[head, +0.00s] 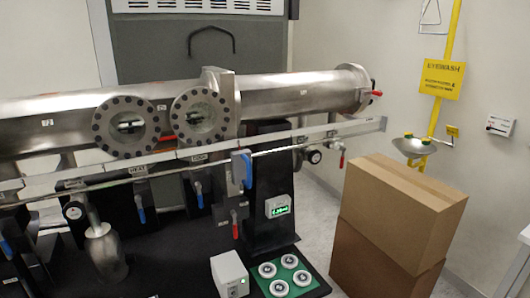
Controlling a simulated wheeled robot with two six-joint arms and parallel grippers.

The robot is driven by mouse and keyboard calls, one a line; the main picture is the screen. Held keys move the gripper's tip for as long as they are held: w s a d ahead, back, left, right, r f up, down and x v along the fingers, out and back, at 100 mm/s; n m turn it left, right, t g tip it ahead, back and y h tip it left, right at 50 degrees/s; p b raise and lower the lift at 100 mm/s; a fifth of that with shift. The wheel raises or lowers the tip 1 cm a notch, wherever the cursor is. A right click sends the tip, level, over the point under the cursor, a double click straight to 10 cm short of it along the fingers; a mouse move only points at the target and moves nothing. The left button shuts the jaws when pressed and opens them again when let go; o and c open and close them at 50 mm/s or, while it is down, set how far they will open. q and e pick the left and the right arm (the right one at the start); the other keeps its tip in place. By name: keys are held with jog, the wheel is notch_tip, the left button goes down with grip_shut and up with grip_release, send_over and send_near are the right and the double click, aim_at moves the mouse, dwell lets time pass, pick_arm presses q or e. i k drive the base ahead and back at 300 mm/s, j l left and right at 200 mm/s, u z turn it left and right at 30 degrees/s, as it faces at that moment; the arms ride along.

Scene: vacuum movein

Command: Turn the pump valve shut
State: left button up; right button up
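Several valves with lever handles hang along a pale horizontal rail (350,130) below a long steel vacuum tube (290,95). One large blue lever (242,168) stands upright at the middle of the rail. Other blue levers, a left one (139,202) and a middle one (198,192), hang down below it. A red lever (235,226) hangs below the large blue one, and a small red-handled valve (341,156) is near the rail's right end. The small labels on the rail are too small to read surely, so I cannot tell which is the pump valve. Neither gripper shows.
A small display (278,206) with green digits is on the black stand. A white box (229,275) and a green tray (262,271) of round metal parts are below. Stacked cardboard boxes (405,205) block the right side. A yellow eyewash stand (435,120) is behind them.

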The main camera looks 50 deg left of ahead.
aim_at(315, 157)
jog(key=u, duration=1.35)
